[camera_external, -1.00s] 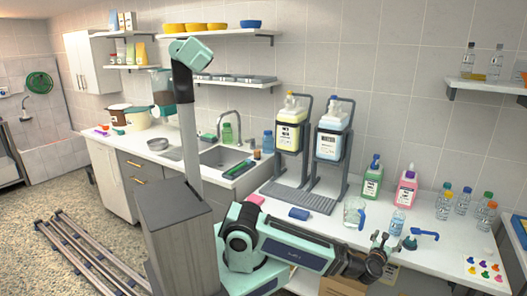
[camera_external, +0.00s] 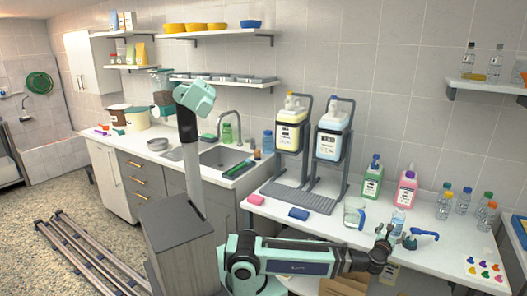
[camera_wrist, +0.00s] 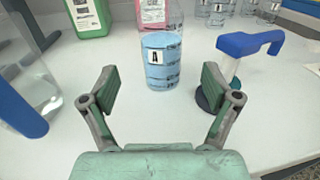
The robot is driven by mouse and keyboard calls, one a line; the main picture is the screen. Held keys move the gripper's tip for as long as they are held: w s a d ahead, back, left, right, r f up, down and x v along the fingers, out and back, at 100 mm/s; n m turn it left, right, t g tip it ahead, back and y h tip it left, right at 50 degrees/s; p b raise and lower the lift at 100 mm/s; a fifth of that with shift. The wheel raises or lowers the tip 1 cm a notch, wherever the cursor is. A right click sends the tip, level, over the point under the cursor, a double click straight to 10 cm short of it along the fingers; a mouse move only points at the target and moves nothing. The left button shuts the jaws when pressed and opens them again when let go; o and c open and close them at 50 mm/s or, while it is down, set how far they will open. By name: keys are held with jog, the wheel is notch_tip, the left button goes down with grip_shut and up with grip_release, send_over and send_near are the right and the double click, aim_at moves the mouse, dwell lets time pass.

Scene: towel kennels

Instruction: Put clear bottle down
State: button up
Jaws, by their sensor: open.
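The clear bottle (camera_wrist: 160,62), with a blue lower part and a label marked A, stands upright on the white counter. In the external view the bottle (camera_external: 397,222) is near the counter's front, just beyond my gripper (camera_external: 386,234). In the wrist view my gripper (camera_wrist: 160,88) is open and empty. Its two fingers are spread to either side, with the bottle ahead of them and centred between them. The bottle appears apart from both fingers.
A clear pitcher with a blue handle (camera_wrist: 18,105) stands close on the left. A blue-handled tool on a dark round base (camera_wrist: 240,50) is close on the right. Green (camera_external: 373,181) and pink (camera_external: 405,188) bottles stand behind. Several capped bottles are farther right.

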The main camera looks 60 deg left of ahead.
aim_at(396, 225)
jog(key=shift+w+a+f+b, duration=0.1)
jog(key=shift+w+f+b, duration=0.1)
jog(key=shift+b, duration=0.2)
jog(key=shift+w+a+r, duration=0.1)
jog(key=shift+w+r, duration=0.05)
jog(key=shift+w, duration=0.35)
jog(key=shift+w+a+r, duration=0.1)
jog(key=shift+w, duration=0.35)
jog(key=shift+x, duration=2.85)
jog(key=shift+d+f, duration=0.1)
jog(key=c, duration=1.4)
jog(key=shift+c, duration=0.7)
jog(key=shift+p, duration=0.3)
